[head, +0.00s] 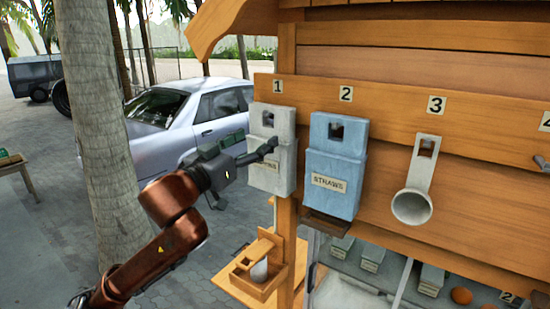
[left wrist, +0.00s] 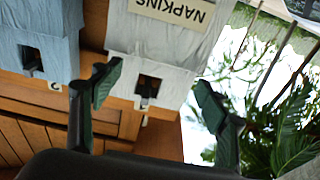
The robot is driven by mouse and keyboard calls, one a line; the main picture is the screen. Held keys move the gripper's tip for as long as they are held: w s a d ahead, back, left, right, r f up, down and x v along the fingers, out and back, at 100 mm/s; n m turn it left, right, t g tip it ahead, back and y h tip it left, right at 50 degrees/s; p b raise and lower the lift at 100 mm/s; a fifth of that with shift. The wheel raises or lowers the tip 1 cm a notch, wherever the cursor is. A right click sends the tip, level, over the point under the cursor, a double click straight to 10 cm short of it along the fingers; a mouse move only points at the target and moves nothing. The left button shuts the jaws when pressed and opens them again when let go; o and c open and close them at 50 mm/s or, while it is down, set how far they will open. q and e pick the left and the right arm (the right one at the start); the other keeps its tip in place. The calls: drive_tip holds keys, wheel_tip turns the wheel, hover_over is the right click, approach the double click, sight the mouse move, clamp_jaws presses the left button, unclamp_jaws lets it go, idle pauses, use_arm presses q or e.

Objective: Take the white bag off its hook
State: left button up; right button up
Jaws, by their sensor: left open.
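The white bag (head: 284,128), labelled NAPKINS in the left wrist view (left wrist: 165,42), hangs under number 1 on the wooden board. Its square slot with a dark hook (left wrist: 148,88) shows in that view, which sees the bag upside down. My left gripper (head: 270,146) is in front of the bag in the head view and hides part of its front and label. In the left wrist view, the open fingers of the gripper (left wrist: 157,88) stand apart on either side of the slot, with nothing held. Whether they touch the bag cannot be told. My right gripper is not in view.
A blue STRAWS bag (head: 337,160) hangs close beside the white one under number 2. A white scoop (head: 412,205) hangs under 3, and a dark hook (head: 541,163) shows under 4. A wooden shelf box (head: 262,282) is below.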

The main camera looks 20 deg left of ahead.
sight(268, 130)
use_arm(q)
drive_tip(key=shift+w+d+r, duration=0.15)
drive_tip(key=shift+w+r, duration=0.05)
drive_tip(key=shift+r, duration=0.1)
drive_tip(key=shift+w+d+r+p, duration=0.25)
drive_tip(key=shift+w+d+p, duration=0.25)
drive_tip(key=shift+w, duration=0.15)
drive_tip(key=p+x, duration=0.1)
drive_tip(key=x, duration=0.2)
drive_tip(key=shift+w+d+r, duration=0.1)
drive_tip(key=shift+w+d, duration=0.3)
drive_tip(key=shift+w, duration=0.2)
drive_tip(key=c, duration=1.2)
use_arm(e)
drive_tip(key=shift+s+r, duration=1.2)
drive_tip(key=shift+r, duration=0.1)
